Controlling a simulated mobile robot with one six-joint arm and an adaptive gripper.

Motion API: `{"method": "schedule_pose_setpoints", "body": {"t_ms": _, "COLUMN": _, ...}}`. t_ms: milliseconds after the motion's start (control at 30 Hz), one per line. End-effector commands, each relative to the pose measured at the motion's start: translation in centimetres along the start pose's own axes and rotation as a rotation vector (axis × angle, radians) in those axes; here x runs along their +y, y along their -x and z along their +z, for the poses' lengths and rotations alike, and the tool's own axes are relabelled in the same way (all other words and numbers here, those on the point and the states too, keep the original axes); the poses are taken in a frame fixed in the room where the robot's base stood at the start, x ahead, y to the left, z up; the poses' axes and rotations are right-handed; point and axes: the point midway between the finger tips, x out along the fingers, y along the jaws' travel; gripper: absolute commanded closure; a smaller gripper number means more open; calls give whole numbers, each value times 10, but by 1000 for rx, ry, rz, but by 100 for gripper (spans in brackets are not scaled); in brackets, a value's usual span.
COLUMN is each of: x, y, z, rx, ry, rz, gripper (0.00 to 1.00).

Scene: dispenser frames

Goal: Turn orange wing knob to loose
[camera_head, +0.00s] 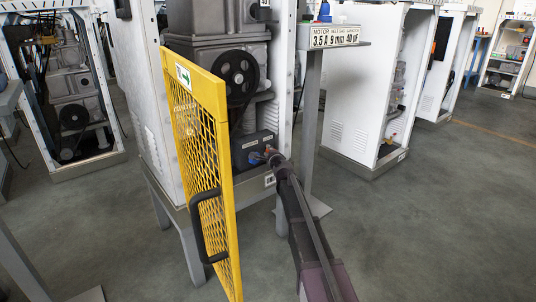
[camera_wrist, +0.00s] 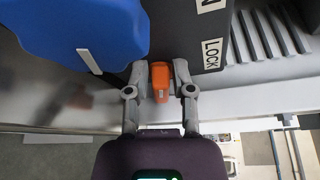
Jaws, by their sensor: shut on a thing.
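The orange wing knob (camera_wrist: 160,80) sits between the two fingers of my gripper (camera_wrist: 159,82) in the wrist view, and the fingers are shut on it. A white label reading "LOCK" (camera_wrist: 212,55) is on the dark box just to the right of the knob. In the head view my gripper (camera_head: 270,154) reaches in at the low front of the open dispenser frame, at the dark motor box (camera_head: 252,145). The knob is small there and mostly hidden by my gripper. I cannot tell the knob's turn angle well.
A large blue knob (camera_wrist: 75,30) with a white stripe lies close on the left in the wrist view. The yellow mesh door (camera_head: 205,150) stands open left of my arm. A sign post (camera_head: 311,120) stands right behind my arm. Open floor lies to the right.

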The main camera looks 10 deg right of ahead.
Motion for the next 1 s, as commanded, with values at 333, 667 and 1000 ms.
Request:
{"method": "schedule_pose_setpoints", "body": {"t_ms": 333, "x": 3, "y": -1, "z": -1, "rx": 0, "ry": 99, "rz": -41, "gripper": 100}}
{"method": "schedule_pose_setpoints", "body": {"t_ms": 667, "x": 5, "y": -1, "z": -2, "rx": 2, "ry": 185, "rz": -79, "gripper": 100}}
{"method": "schedule_pose_setpoints", "body": {"t_ms": 1000, "x": 5, "y": -1, "z": -2, "rx": 3, "ry": 259, "rz": -109, "gripper": 100}}
